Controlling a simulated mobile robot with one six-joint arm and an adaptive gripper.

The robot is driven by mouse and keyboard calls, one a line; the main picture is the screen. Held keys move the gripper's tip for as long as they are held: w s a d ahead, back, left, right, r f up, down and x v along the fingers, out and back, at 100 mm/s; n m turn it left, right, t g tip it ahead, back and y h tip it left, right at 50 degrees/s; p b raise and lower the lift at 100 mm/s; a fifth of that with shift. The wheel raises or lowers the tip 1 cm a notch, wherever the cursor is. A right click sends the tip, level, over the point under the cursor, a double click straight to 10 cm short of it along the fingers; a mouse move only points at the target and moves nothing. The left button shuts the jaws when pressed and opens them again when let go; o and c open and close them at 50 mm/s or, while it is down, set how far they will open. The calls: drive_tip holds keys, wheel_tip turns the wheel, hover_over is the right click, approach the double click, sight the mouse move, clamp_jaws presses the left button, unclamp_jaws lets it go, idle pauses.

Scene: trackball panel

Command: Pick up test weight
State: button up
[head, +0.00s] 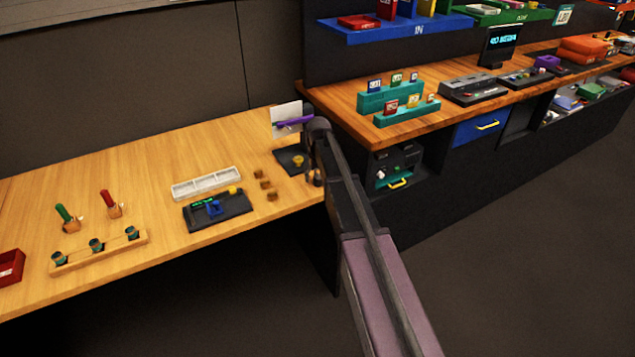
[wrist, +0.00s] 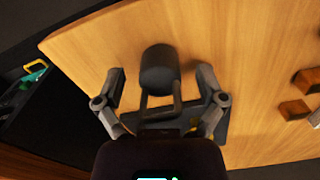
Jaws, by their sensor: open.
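A dark grey cylinder (wrist: 160,68), which looks like the test weight, is on the wooden table in the wrist view. My gripper (wrist: 161,78) is open, with one finger on each side of the cylinder. There are gaps between both fingertips and it, so they look apart from it. In the head view my gripper (head: 314,177) is small and dark at the table's right end. My arm covers much of that spot there, and I cannot clearly make out the cylinder.
A dark plate (head: 287,158) with a yellow knob-like piece stands close by, under a white card with a purple item. Several small brown blocks (head: 266,184) lie to its left. A black panel (head: 217,209) and a white tray (head: 206,183) are farther left. The table edge is close.

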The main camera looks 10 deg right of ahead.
idle(0.4)
clamp_jaws()
drive_tip(key=shift+r, duration=0.2)
wheel_tip(320, 180, up, 3)
drive_tip(key=p, duration=0.3)
drive_tip(key=s+d+r+p, duration=0.1)
drive_tip(key=s+d+p, duration=0.1)
drive_tip(key=s, duration=1.3)
drive_tip(key=shift+s+d+r, duration=0.35)
drive_tip(key=shift+s+d, duration=0.05)
drive_tip(key=shift+d, duration=0.05)
